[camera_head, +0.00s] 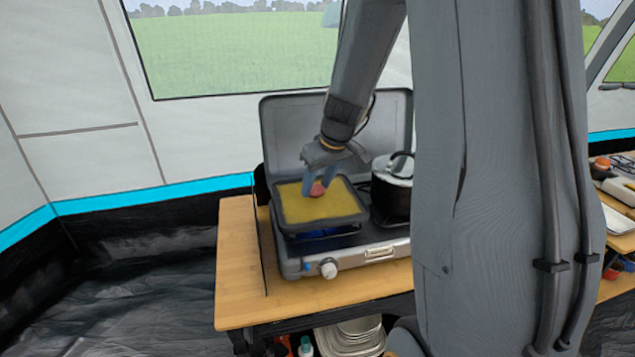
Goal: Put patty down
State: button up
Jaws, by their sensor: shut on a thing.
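The patty (317,189) is a small reddish-brown piece between the fingertips of my gripper (318,184). My gripper points down over the pan and is shut on the patty. The square dark pan (291,220) has a yellow inner surface and sits on the left burner of the camping stove (350,257). The patty shows over the middle to back part of the yellow surface. I cannot tell whether it touches the pan or hangs just above it. The fingers hide part of the patty.
A dark pot with a lid (393,185) stands on the right burner, close beside the pan. The stove's raised lid (285,125) is behind. The wooden table (238,275) has clear room at left. My arm column hides much of the right side; another table (618,242) with items is beyond it.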

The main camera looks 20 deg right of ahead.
jog(key=shift+f, duration=0.15)
jog(key=o, duration=1)
